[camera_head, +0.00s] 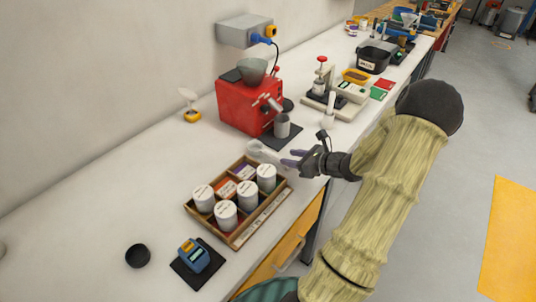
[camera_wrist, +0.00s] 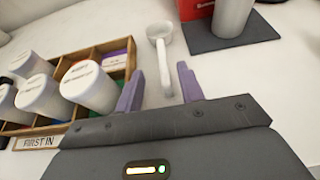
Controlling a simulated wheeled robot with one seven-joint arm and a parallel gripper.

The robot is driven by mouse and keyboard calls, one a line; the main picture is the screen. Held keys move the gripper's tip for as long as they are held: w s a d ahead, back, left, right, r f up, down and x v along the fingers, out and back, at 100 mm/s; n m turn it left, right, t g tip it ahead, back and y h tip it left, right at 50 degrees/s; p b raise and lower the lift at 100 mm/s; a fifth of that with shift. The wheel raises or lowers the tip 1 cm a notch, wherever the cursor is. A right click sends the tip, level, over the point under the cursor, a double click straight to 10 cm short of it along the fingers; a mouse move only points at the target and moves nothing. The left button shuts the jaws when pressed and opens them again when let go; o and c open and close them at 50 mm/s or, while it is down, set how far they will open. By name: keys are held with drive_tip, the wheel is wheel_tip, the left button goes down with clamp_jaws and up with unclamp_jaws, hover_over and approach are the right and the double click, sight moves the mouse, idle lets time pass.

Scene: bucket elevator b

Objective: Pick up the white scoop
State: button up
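The white scoop (camera_wrist: 161,32) lies on the white worktop between the wooden tray and the red machine. In the wrist view its bowl is at the top and its handle runs down toward my gripper (camera_wrist: 159,85). The two purple fingers are apart, one on each side of the handle's near end, and no contact shows. In the head view the scoop (camera_head: 262,149) lies just left of my gripper (camera_head: 290,158), whose fingers point left at it. The near end of the handle is hard to make out in the head view.
A wooden tray (camera_head: 233,241) with several white lidded jars stands close to the left of my gripper. A red machine (camera_head: 245,107) and a metal cup (camera_head: 282,126) on a dark mat (camera_head: 291,138) stand behind the scoop. A blue device (camera_head: 193,256) and a black bowl (camera_head: 138,256) are at the front.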

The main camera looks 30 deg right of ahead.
sight(276, 155)
drive_tip(key=shift+x, duration=1)
drive_tip(key=p+x, duration=0.1)
drive_tip(key=x, duration=0.4)
drive_tip(key=shift+w+d+f, duration=0.1)
drive_tip(key=shift+w, duration=0.05)
drive_tip(key=shift+c, duration=0.5)
clamp_jaws()
